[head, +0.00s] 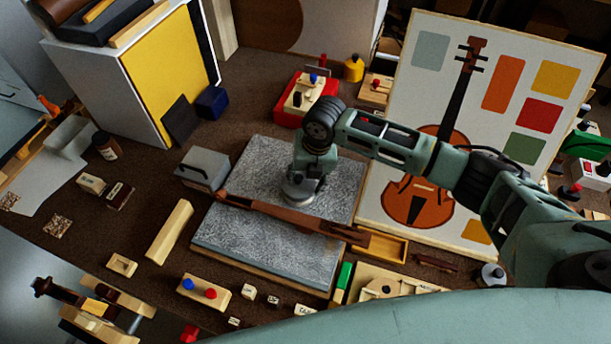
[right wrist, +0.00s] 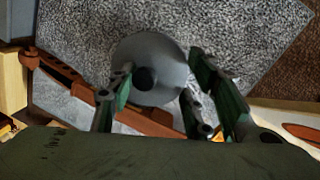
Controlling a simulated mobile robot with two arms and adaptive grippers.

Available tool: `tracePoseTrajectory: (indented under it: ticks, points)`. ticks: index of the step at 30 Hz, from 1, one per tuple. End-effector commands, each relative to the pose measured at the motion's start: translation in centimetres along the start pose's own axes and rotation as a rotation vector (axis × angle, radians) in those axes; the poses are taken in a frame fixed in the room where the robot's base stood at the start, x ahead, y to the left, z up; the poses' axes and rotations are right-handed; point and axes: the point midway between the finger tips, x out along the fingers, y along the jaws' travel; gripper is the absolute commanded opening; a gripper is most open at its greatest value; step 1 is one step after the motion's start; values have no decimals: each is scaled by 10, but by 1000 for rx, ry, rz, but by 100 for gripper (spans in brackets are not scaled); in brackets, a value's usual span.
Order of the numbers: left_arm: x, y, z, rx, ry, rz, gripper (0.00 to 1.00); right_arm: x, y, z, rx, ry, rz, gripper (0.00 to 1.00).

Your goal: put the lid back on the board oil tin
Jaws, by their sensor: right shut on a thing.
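My right gripper (head: 304,180) reaches down over the grey textured slab. It is shut on a flat grey round lid (head: 297,197), just above or at the slab; I cannot tell whether they touch. In the right wrist view the lid (right wrist: 150,52) shows as a grey disc with a dark round knob, between the green-padded fingers of the gripper (right wrist: 160,82). A small round grey tin-like thing with a dark top (head: 491,275) stands at the lower right; I cannot tell whether it is the board oil tin. My left gripper is not in view.
A brown violin neck (head: 285,214) lies across the slab (head: 255,252), close in front of the lid. A grey block with a handle (head: 204,168) stands left of the slab. A violin picture board (head: 430,100) leans behind my right arm. Small wooden blocks crowd the front edge.

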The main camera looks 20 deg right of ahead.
Motion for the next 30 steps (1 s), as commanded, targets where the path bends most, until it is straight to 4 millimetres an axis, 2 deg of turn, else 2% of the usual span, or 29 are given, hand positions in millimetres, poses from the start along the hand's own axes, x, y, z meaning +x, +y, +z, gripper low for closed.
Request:
tracePoseTrajectory:
  ticks: [27,28,30]
  points:
    - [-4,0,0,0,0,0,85,0,0,0,0,0,0,28]
    - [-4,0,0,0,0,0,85,0,0,0,0,0,0,48]
    - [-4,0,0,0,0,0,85,0,0,0,0,0,0,54]
